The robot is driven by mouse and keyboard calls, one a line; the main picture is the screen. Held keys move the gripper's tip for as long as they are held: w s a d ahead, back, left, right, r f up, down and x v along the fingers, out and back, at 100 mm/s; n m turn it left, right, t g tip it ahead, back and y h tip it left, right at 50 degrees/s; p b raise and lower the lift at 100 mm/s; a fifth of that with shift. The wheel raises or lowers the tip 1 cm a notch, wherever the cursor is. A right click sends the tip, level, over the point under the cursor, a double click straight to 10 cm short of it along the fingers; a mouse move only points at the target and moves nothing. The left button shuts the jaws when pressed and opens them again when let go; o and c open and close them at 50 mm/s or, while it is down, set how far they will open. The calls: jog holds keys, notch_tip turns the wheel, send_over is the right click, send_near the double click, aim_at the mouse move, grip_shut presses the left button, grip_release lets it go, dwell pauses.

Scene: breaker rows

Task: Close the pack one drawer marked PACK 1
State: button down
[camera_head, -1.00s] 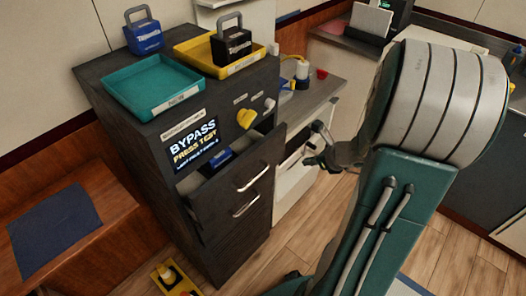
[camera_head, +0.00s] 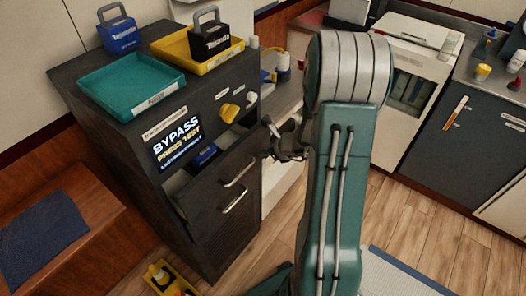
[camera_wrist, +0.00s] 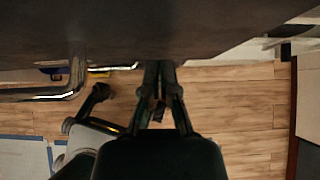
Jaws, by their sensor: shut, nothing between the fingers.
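The upper drawer (camera_head: 213,188) of the dark cabinet stands part-way out, with a blue object (camera_head: 205,154) inside. I cannot read a PACK 1 mark on it. Its metal handle (camera_head: 240,173) is on the front face, and a second handle (camera_head: 234,202) is just below. My gripper (camera_head: 270,128) is shut and empty, close to the right end of the drawer front. I cannot tell whether it touches. In the wrist view, my gripper's fingers (camera_wrist: 160,95) point at a dark panel (camera_wrist: 150,30), with a metal handle (camera_wrist: 45,92) at left.
The cabinet top holds a teal tray (camera_head: 90,90), a yellow tray (camera_head: 165,46) and two padlock-shaped blocks, blue (camera_head: 120,36) and black (camera_head: 209,42). A BYPASS screen (camera_head: 177,140) and yellow knob (camera_head: 228,113) are on its front. A yellow floor item (camera_head: 165,280) lies at its foot.

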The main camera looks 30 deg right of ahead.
jog(key=shift+w, duration=0.3)
jog(key=w, duration=0.1)
jog(key=w+a, duration=0.1)
jog(key=w, duration=0.2)
jog(key=shift+w+a, duration=0.2)
jog(key=shift+a, duration=0.15)
jog(key=shift+r, duration=0.1)
